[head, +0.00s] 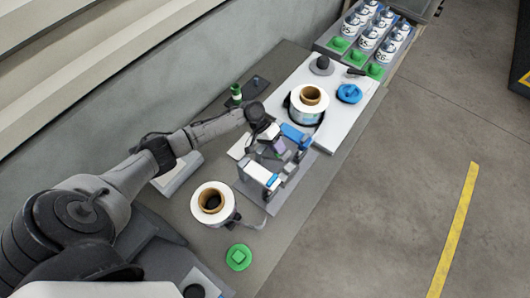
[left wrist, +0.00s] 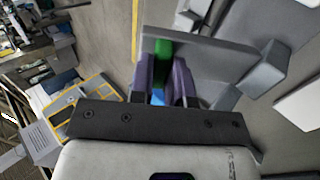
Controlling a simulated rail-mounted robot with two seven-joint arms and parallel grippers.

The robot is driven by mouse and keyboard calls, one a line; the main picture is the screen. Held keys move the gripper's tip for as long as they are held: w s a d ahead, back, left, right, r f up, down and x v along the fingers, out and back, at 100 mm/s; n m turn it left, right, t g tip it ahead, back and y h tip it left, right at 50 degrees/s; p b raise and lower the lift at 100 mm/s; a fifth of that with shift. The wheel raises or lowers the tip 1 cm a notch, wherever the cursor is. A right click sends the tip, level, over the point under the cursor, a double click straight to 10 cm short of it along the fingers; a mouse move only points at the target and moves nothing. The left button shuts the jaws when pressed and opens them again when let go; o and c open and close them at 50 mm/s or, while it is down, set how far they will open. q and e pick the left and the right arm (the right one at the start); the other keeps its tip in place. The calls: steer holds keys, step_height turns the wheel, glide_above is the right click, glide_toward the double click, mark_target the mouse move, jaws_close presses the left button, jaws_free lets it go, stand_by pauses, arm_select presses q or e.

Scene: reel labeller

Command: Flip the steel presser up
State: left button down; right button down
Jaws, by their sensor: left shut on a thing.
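The labeller (head: 258,174), a grey machine with white and blue parts, stands in the middle of the bench in the head view. My left gripper (head: 284,152) is over it, reaching down among its parts. In the left wrist view the purple fingers of my left gripper (left wrist: 162,82) are close together, with a narrow green and blue strip between them. A flat grey plate, seemingly the steel presser (left wrist: 212,58), lies right at the fingertips. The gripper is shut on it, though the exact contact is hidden. My right gripper is not in view.
A label reel (head: 226,195) sits left of the labeller, and another reel (head: 322,112) sits on the white board behind it. A green knob (head: 239,257) lies in front, and a blue knob (head: 349,93) lies at the back. Several bottles (head: 367,38) stand in the rear tray.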

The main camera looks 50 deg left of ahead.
arm_select(q)
steer(key=a+h+b, duration=0.3)
steer(key=s+a+h+b, duration=0.1)
steer(key=a+h+b, duration=0.1)
steer(key=shift+a+r+t, duration=0.15)
steer(key=shift+r+t, duration=0.25)
steer(key=shift+s+a+b, duration=0.1)
steer(key=shift+a+b, duration=0.5)
steer(key=shift+a, duration=0.05)
steer(key=shift+s+a+f+b, duration=0.1)
steer(key=shift+a+b, duration=0.05)
steer(key=shift+a, duration=0.3)
steer(key=shift+s+a+f+b, duration=0.1)
steer(key=shift+a+b, duration=0.05)
steer(key=shift+a, duration=0.3)
steer(key=shift+s+a+f+b, duration=0.25)
steer(key=shift+a+f+b, duration=0.35)
steer(key=shift+a, duration=0.45)
steer(key=shift+f, duration=0.15)
steer(key=c, duration=1.1)
jaws_free()
steer(key=shift+w, duration=0.1)
steer(key=shift+d, duration=0.1)
steer(key=shift+r, duration=0.2)
